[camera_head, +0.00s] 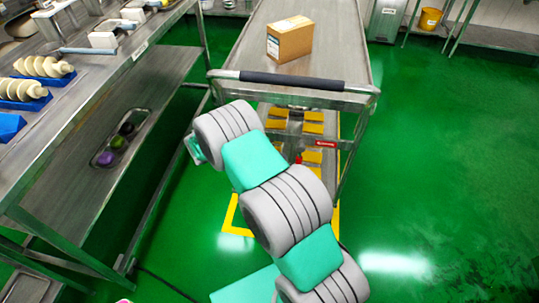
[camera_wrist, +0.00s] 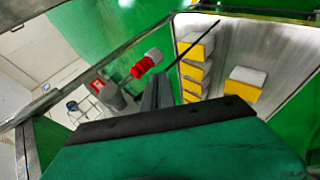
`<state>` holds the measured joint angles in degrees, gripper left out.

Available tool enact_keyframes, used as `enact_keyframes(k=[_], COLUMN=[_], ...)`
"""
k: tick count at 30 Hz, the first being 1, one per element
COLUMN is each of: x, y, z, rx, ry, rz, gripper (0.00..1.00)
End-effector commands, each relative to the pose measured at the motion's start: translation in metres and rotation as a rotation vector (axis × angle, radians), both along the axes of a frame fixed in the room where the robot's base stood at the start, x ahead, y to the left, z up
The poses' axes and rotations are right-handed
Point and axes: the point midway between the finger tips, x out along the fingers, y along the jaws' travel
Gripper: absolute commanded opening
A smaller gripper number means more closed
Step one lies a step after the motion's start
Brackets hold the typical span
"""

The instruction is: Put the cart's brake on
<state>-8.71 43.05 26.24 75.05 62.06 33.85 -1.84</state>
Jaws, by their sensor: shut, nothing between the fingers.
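The cart (camera_head: 345,60) is a metal trolley with a dark grip on its push handle (camera_head: 292,81). A small red part (camera_head: 298,158) shows low on its near end, partly hidden by my arm. In the wrist view a red knob with a grey end (camera_wrist: 146,65) stands close to the left of my gripper (camera_wrist: 157,82); it looks like the brake control, but its position is unclear. My gripper's dark fingers are shut and empty, with a visible gap from the knob. In the head view my arm reaches toward the cart's near end and hides the fingers.
A cardboard box (camera_head: 289,39) sits on the cart's top. Yellow-and-white blocks (camera_wrist: 246,84) lie on its lower shelf. A steel workbench (camera_head: 92,88) with several parts stands close on the left. Yellow floor marking (camera_head: 231,216) shows under the cart. Green floor at right is clear.

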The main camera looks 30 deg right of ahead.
Motion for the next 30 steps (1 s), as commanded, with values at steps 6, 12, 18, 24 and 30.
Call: enact_keyframes(k=[6,12,18,24,30], x=[-0.006,-0.012,-0.015,-0.018,-0.018], y=[-0.008,-0.015,-0.02,-0.023,-0.024], z=[-0.014,-0.022,-0.026,-0.027,-0.028], rx=[0.002,0.002,0.002,0.002,0.002], ry=[0.0,0.0,-0.002,-0.002,-0.001], rz=[0.002,0.002,0.004,0.004,0.003], gripper=[0.0,0.0,0.0,0.0,0.0])
